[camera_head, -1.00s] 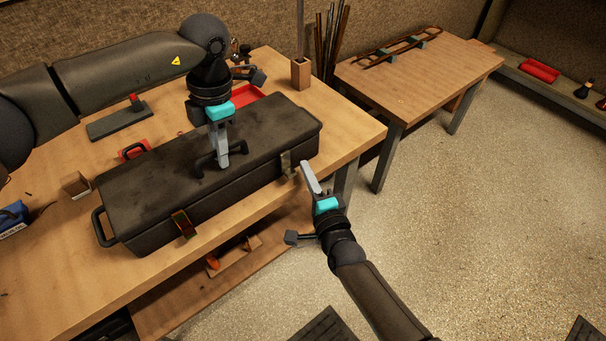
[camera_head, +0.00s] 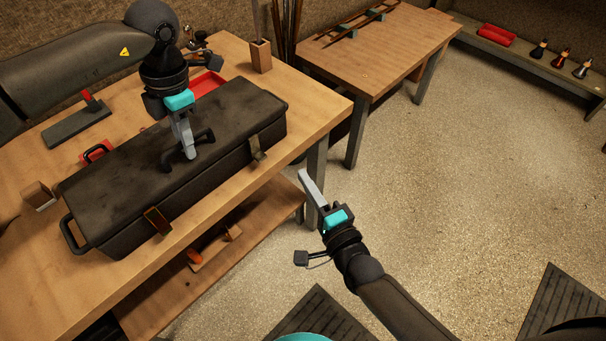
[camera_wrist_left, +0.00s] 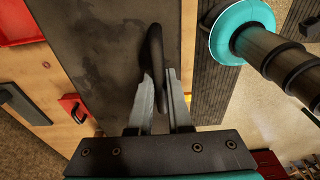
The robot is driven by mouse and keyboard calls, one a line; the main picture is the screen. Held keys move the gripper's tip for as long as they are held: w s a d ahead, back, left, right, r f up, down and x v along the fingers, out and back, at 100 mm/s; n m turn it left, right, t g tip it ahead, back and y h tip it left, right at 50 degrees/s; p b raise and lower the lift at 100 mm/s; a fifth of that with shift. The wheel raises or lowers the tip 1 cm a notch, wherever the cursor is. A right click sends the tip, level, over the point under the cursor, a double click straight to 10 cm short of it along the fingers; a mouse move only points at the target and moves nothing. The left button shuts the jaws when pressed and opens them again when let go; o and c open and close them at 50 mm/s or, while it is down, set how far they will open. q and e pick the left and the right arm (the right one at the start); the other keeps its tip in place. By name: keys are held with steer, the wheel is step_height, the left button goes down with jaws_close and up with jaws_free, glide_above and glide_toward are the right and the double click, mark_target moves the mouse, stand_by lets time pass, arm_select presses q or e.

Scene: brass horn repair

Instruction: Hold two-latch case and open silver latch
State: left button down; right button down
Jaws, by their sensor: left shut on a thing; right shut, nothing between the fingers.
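The dark two-latch case (camera_head: 105,190) lies closed on the workbench. Its silver latch (camera_head: 257,147) is on the front side, toward the right end; whether it is released is too small to tell. The brass-coloured latch (camera_head: 158,221) is on the same side, further left. My left gripper (camera_head: 189,156) is shut on the case's top handle (camera_head: 206,136). In the left wrist view, its fingers (camera_wrist_left: 161,78) are around the dark handle (camera_wrist_left: 154,48) above the lid (camera_wrist_left: 95,45). My right gripper (camera_head: 304,174) is shut and empty, beyond the bench's front edge, apart from the silver latch.
The workbench (camera_head: 315,112) also bears a red tray (camera_head: 208,83), a wooden block (camera_head: 38,194) and a wooden holder (camera_head: 261,56). A lower shelf (camera_head: 180,285) runs beneath. A second table (camera_head: 400,45) stands behind.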

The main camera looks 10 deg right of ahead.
arm_select(q)
steer(key=c, duration=0.8)
jaws_free()
steer(key=shift+o, duration=0.2)
